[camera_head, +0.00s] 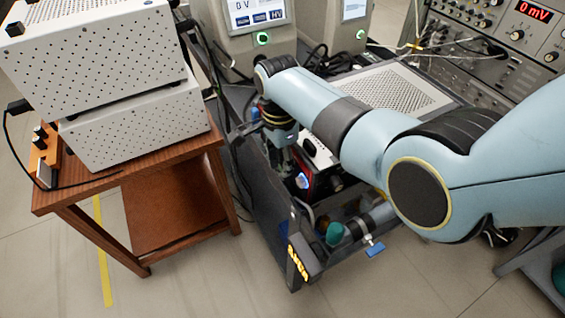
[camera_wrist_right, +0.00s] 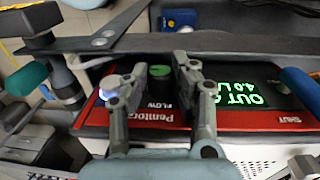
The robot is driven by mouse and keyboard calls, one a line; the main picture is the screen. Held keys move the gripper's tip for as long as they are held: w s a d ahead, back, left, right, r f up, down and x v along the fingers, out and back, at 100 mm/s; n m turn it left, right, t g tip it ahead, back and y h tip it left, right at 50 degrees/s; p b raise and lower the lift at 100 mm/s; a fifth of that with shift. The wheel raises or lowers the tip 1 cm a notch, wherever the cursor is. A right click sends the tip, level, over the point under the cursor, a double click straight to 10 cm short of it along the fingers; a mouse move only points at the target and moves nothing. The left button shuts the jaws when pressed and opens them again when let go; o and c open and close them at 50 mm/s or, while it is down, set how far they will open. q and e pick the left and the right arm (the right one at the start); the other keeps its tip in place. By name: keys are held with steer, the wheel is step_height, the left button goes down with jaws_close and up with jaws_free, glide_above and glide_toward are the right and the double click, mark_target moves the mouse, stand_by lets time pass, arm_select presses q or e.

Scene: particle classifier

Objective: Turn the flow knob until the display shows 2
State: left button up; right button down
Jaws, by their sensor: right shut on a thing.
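The flow knob (camera_wrist_right: 160,72) is a round green-topped knob next to the word FLOW on a red and black panel (camera_wrist_right: 158,118) in the right wrist view. My right gripper (camera_wrist_right: 160,68) has a finger on each side of it and is shut on it. The lit display (camera_wrist_right: 236,92) beside it shows green characters, reading about "OUT 4.0 L"; the right finger covers part of it. In the head view my right gripper (camera_head: 287,155) reaches down to the red device (camera_head: 322,183), and the knob cannot be made out. My left gripper is not in view.
A glowing white-blue button (camera_head: 303,181) is on the red device. A dark metal bar (camera_wrist_right: 150,43) runs close past the fingers. A wooden table (camera_head: 130,175) with perforated white boxes (camera_head: 95,60) stands at left. Instruments (camera_head: 258,25) stand behind.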

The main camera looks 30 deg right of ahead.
steer(key=g+b, duration=0.1)
steer(key=b, duration=0.1)
steer(key=g+b, duration=0.1)
steer(key=b, duration=0.1)
steer(key=g+b, duration=0.1)
steer(key=b, duration=0.1)
steer(key=shift+w+f+g, duration=0.25)
steer(key=shift+f+g, duration=0.05)
steer(key=shift+g, duration=0.1)
steer(key=shift+r+g+b, duration=0.2)
steer(key=shift+g+b, duration=0.1)
steer(key=shift+b, duration=0.35)
steer(key=c, duration=1.1)
jaws_free()
steer(key=shift+o, duration=0.2)
steer(key=shift+w+r, duration=0.1)
steer(key=v, duration=1.1)
steer(key=shift+w+a+r, duration=0.15)
steer(key=shift+w+r, duration=0.05)
steer(key=shift+r, duration=0.15)
